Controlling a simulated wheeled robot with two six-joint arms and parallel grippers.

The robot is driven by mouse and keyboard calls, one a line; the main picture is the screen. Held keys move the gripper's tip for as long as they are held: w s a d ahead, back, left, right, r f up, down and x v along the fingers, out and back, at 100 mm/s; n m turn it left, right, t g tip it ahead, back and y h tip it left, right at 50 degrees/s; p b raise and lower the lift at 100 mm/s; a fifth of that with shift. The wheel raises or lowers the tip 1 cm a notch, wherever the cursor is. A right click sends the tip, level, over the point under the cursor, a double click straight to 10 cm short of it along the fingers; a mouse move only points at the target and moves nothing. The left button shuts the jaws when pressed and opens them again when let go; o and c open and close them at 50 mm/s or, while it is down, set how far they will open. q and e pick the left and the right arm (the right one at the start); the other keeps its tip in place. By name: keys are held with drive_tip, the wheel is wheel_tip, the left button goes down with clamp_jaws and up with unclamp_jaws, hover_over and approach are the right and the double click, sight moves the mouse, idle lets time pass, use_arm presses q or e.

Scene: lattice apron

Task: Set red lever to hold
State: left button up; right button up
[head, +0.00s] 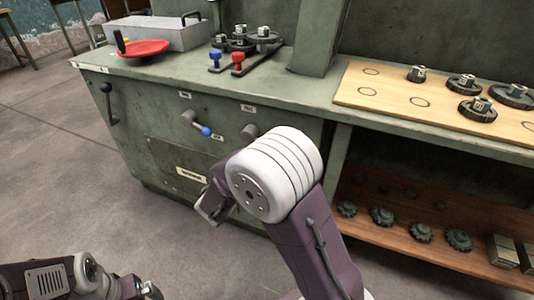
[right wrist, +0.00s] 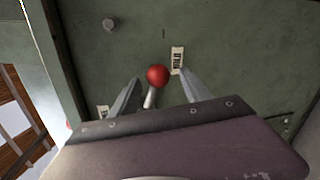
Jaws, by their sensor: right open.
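The red lever (right wrist: 157,75) shows in the right wrist view as a round red knob on a short pale shaft, against the green cabinet front. In the head view its knob is hidden behind my right arm; a grey pivot (head: 250,132) shows there just above the arm. My right gripper (head: 207,210) is open. In the right wrist view its fingers stand on either side of the knob, with gaps visible. My left gripper (head: 149,290) is cut off at the bottom edge.
A blue-knobbed lever (head: 205,131) projects from the panel left of my right arm. A dark handle (head: 109,103) hangs farther left. A shelf (head: 400,240) lies at right.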

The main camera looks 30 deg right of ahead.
drive_tip(key=p+v, duration=0.3)
drive_tip(key=v, duration=0.5)
drive_tip(key=shift+a, duration=0.2)
drive_tip(key=shift+s, duration=0.1)
